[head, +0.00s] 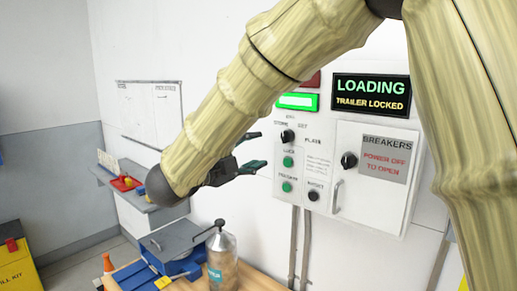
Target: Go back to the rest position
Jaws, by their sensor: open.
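My gripper (256,152) is open and empty, seen from the side at the end of my arm. It is in front of the left edge of the grey control panel (318,222), near its round knob and green buttons. I cannot tell how far it is from the panel. The panel has a dark knob (288,136), green buttons (287,187), and a lit green lamp (297,101). The sign (371,94) reads "LOADING" and "TRAILER LOCKED". The breaker door (376,185) looks shut. My arm hides part of the wall and the panel's upper left.
A wooden bench (262,279) below holds a pump bottle (222,258) and a blue case (178,263). A grey wall shelf (160,215) with small items stands at left. A yellow box (18,262) and an orange cone (108,263) are on the floor.

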